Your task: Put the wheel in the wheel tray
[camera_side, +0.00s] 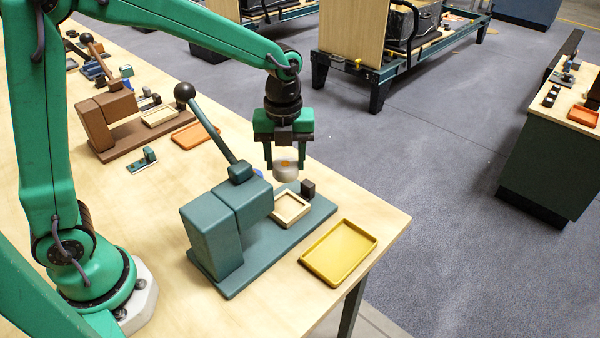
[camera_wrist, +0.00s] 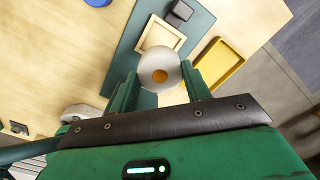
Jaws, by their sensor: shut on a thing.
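My gripper (camera_side: 287,165) is shut on a pale grey wheel with an orange hub (camera_wrist: 160,68), held in the air above the teal press (camera_side: 228,225). The wheel also shows between my fingers in the side view (camera_side: 286,173). An empty yellow tray (camera_side: 340,254) lies flat near the table's front right corner, right of the press. It also shows in the wrist view (camera_wrist: 216,69), right of the wheel. A square cream frame (camera_side: 290,209) sits on the press base, below my gripper and apart from the wheel. I see no label telling which is the wheel tray.
The press has a tall lever with a black knob (camera_side: 184,92) left of my gripper. A small dark block (camera_side: 308,189) stands on its base. A brown press (camera_side: 108,115) and an orange tray (camera_side: 194,135) stand farther back. A blue object (camera_wrist: 97,2) lies behind the lever.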

